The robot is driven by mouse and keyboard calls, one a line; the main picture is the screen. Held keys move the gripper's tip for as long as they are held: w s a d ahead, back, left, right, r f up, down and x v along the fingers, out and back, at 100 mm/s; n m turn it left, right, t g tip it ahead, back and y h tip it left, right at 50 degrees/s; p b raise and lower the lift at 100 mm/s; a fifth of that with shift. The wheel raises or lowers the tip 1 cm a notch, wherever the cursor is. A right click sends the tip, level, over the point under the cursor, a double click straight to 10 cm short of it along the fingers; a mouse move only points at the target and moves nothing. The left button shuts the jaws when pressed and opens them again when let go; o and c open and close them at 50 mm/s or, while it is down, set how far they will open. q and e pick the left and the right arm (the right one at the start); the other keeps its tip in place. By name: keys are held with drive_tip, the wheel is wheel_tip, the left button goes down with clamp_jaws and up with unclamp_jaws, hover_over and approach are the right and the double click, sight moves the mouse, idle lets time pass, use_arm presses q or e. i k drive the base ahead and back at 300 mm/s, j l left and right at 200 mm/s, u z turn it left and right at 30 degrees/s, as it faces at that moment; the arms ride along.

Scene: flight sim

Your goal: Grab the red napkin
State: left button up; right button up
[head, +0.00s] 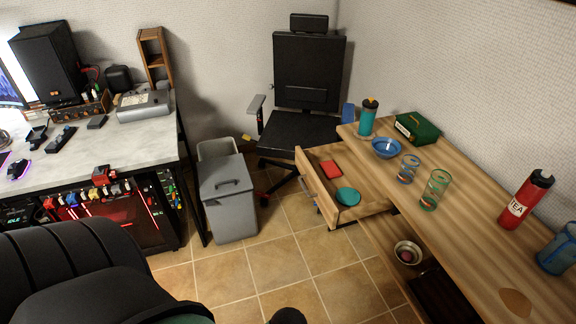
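The red napkin (331,169) appears as a small flat red piece in the open drawer (318,191) of the wooden desk on the right. It lies toward the drawer's back left part, apart from a teal round dish (347,196) in the same drawer. The napkin's top is uncovered. Neither of my grippers can be made out in the head view. A small dark rounded shape at the bottom edge is too cut off to identify.
The wooden desk (468,232) holds a blue bowl (386,148), glasses, bottles and a green box (417,127). A black office chair (303,130) stands behind the drawer. A grey bin (229,205) stands left of it. Tiled floor (285,262) in front is mostly clear.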

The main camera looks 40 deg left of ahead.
sight(329, 168)
drive_tip(key=u, duration=0.9)
drive_tip(key=z, duration=0.2)
